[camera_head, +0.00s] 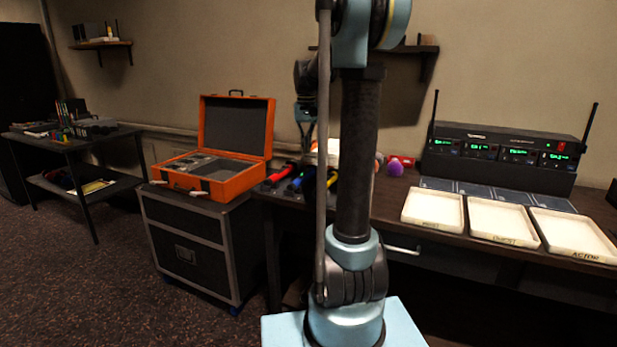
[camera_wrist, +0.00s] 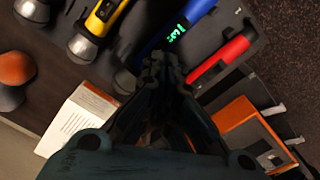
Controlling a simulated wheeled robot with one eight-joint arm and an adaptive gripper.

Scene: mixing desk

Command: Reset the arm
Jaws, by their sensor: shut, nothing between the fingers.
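My gripper (camera_head: 306,124) hangs above the desk behind my arm's upright link in the head view. In the wrist view its fingers (camera_wrist: 160,62) are shut together with nothing between them. Below it lie a red microphone (camera_wrist: 222,58), a blue microphone (camera_wrist: 184,28) with green lit digits, and a yellow microphone (camera_wrist: 101,20). The head view also shows the red one (camera_head: 279,176), the blue one (camera_head: 302,180) and the yellow one (camera_head: 332,177) on the desk's left end. The fingers cover part of the view around the blue microphone's head.
An open orange case (camera_head: 232,182) sits on a black wheeled cabinet (camera_head: 190,245) left of the desk. Three shallow trays (camera_head: 433,208) lie at the right, before a receiver rack (camera_head: 500,160) with two upright antennas. A purple-topped item (camera_head: 395,168) stands mid-desk.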

